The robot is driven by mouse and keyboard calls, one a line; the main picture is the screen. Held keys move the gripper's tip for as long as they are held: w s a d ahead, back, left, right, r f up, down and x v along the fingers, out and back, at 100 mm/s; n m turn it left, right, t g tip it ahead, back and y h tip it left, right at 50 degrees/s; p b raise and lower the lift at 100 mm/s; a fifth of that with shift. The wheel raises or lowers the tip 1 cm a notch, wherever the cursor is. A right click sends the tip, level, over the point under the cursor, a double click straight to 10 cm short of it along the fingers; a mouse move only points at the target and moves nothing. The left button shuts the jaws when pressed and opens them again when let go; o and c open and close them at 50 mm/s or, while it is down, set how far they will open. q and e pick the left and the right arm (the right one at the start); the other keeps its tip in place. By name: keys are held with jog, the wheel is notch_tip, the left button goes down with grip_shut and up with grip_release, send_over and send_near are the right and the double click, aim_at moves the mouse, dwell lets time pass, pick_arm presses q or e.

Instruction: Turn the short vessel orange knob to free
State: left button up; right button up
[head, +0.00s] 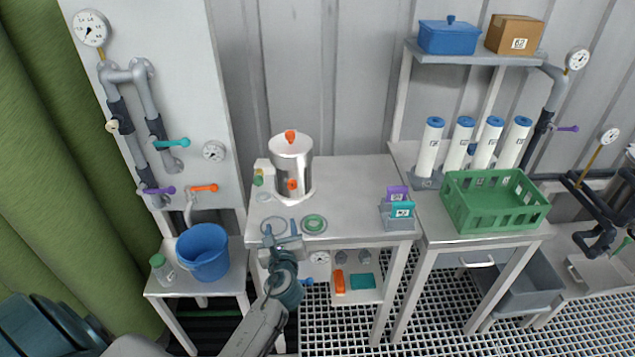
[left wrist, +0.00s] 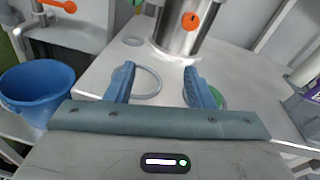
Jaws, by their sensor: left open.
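The short vessel (head: 291,165) is a steel cylinder standing on the middle table. It has an orange knob (head: 292,185) low on its front and another orange knob (head: 290,136) on its lid. The front knob also shows in the left wrist view (left wrist: 191,21), with a small dark mark on it. My left gripper (head: 282,228) is open and empty over the front of the table, short of the vessel; its two blue fingers (left wrist: 158,84) point toward the vessel, apart from the knob. My right gripper is not in view.
A blue bucket (head: 203,252) stands on the left side table.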

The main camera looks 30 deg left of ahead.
aim_at(292, 188)
pick_arm(q)
jog(key=w+m, duration=0.1)
jog(key=w+r+m+t, duration=0.1)
jog(key=m, duration=0.1)
jog(key=w+d+r+m, duration=0.1)
jog(key=m, duration=0.1)
jog(key=shift+w+r+t, duration=0.15)
jog(key=shift+w+t, duration=0.15)
jog(key=shift+t, duration=0.1)
jog(key=shift+w+r, duration=0.1)
jog(key=shift+w, duration=0.15)
jog(key=shift+w+a, duration=0.1)
jog(key=shift+w, duration=0.3)
jog(key=p+x, duration=0.1)
jog(key=x, duration=0.8)
jog(key=shift+w+a+p, duration=0.15)
jog(key=shift+w+p, duration=0.05)
jog(key=shift+p, duration=0.2)
jog(key=c, duration=1)
